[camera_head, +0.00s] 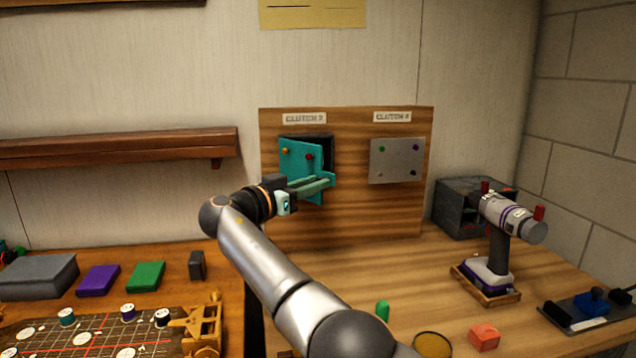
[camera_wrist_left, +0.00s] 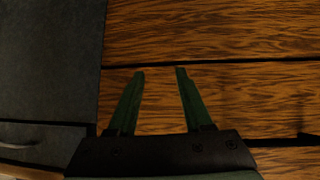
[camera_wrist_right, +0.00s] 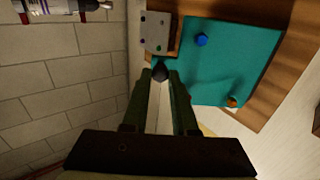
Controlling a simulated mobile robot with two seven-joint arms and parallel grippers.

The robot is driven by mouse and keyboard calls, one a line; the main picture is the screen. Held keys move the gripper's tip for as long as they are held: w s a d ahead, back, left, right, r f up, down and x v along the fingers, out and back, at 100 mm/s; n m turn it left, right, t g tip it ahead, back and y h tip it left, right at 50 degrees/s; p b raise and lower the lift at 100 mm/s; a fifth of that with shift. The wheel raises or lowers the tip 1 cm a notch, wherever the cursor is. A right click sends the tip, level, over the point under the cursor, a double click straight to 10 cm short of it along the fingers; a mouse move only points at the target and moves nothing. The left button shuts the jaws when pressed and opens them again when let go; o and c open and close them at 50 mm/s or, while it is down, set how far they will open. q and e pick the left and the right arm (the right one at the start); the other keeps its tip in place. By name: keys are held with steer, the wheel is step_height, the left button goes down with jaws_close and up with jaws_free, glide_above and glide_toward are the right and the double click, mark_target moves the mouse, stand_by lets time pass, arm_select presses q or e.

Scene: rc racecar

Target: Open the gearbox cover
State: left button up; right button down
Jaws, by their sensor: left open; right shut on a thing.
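The teal gearbox cover (camera_head: 298,165) is on the left side of the upright wooden board. It stands ajar, with its right edge swung out and a dark opening (camera_head: 326,146) behind it. My right gripper (camera_head: 328,182) is shut at the cover's right edge, on its handle. My left gripper (camera_wrist_left: 158,72) is open and empty over a wood-grained surface. It is out of the head view.
A closed grey cover (camera_head: 397,161) is right of the teal one on the wooden board (camera_head: 345,222). A drill (camera_head: 500,230) stands at right on the table, near a dark box (camera_head: 455,208). An orange block (camera_head: 484,336) and a green piece (camera_head: 382,309) lie at the front.

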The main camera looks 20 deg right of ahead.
steer(key=shift+f, duration=0.1)
steer(key=c, duration=0.7)
jaws_free()
steer(key=shift+s+a, duration=0.1)
steer(key=shift+a, duration=0.05)
steer(key=v, duration=1.2)
steer(key=shift+a, duration=0.1)
